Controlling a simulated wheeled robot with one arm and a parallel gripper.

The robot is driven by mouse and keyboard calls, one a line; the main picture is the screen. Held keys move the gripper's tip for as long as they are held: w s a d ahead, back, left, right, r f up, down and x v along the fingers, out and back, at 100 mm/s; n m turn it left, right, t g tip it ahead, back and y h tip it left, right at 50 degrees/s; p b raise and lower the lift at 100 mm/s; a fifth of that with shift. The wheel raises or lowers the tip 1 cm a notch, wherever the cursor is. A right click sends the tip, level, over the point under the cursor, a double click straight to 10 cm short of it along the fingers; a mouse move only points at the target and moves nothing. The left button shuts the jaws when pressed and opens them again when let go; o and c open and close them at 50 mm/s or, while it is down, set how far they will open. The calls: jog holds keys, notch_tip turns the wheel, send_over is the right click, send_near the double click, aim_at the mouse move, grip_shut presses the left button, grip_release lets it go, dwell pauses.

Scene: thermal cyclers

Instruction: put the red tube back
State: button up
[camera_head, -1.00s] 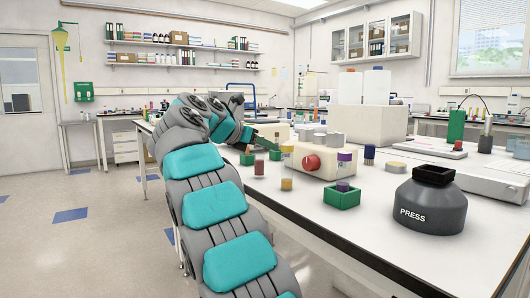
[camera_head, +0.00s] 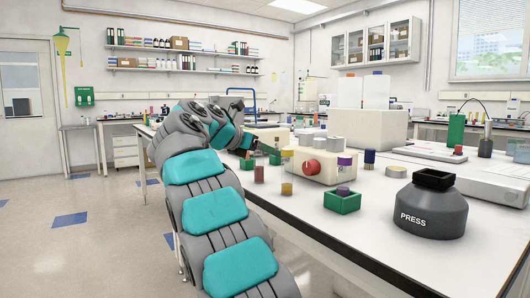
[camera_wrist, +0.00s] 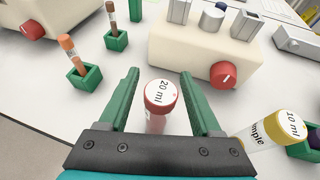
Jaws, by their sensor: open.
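The red-capped tube, marked 20 ml, shows in the wrist view (camera_wrist: 160,97) between the two fingers of my gripper (camera_wrist: 163,104). My gripper is open, with a visible gap on both sides of the cap. The tube's lower end is hidden behind the gripper body. In the head view the red tube (camera_head: 259,174) is near the table's front edge, and my gripper's green fingers (camera_head: 265,148) show just above and behind it. I see no green holder around this tube, but its base is unclear.
A yellow-capped tube (camera_wrist: 280,128) stands close right of my gripper. Green holders carry an orange tube (camera_wrist: 70,52), a brown tube (camera_wrist: 112,17) and a purple tube (camera_head: 343,190). A cream cycler with a red knob (camera_wrist: 223,74) stands ahead. A grey PRESS container (camera_head: 431,208) is at right.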

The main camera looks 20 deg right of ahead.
jog(key=p+v, duration=0.2)
jog(key=v, duration=1)
jog(key=shift+s+a, duration=0.1)
